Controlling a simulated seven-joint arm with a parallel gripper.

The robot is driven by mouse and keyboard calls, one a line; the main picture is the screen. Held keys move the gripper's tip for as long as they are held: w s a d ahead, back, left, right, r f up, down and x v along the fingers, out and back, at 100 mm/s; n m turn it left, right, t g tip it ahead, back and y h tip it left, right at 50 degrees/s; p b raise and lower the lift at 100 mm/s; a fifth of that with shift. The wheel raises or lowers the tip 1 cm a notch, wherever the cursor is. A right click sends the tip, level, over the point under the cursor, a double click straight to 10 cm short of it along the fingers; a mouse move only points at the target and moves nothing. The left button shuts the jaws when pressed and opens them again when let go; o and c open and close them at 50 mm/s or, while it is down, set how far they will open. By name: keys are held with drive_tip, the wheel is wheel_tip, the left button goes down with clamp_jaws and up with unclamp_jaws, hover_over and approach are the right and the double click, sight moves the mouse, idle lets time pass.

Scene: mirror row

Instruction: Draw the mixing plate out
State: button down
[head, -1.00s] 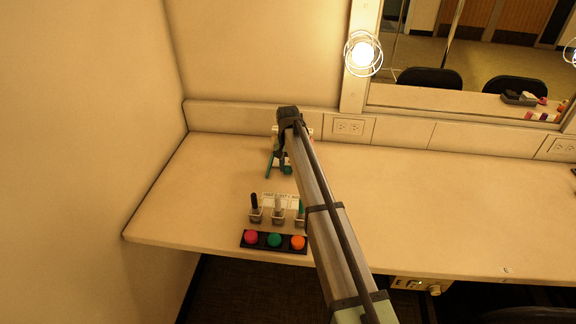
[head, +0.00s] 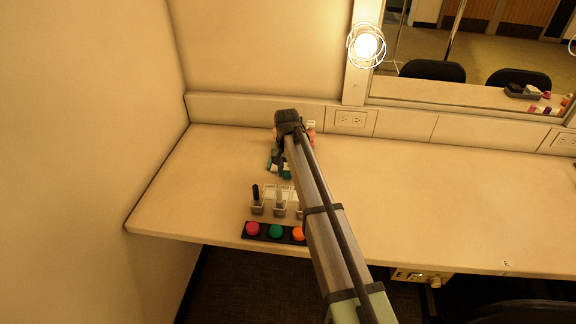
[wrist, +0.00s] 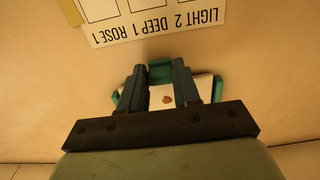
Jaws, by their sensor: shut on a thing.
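The mixing plate (wrist: 162,98) shows in the wrist view as a white piece with a brown spot. Teal edging (wrist: 160,70) shows at its end and sides; I cannot tell whether the edging is part of the plate or a holder around it. My gripper (wrist: 160,75) is shut on the plate, with one dark finger on each side. Its rear is hidden by my gripper body. In the head view my gripper (head: 277,166) is low over the counter's back left, and a little teal shows at the fingers. The plate is mostly hidden there.
A card (wrist: 150,20) reading "LIGHT 2 DEEP 1 ROSE 1" lies just beyond the plate. Small bottles (head: 257,203) stand in front, then a black strip (head: 264,237) of coloured pots at the counter edge. A pinkish item (head: 311,133) is behind my arm. The counter (head: 430,200) right is clear.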

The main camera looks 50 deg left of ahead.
drive_tip(key=c, duration=0.8)
unclamp_jaws()
wheel_tip(320, 180, up, 14)
drive_tip(key=shift+f, duration=0.1)
idle(0.4)
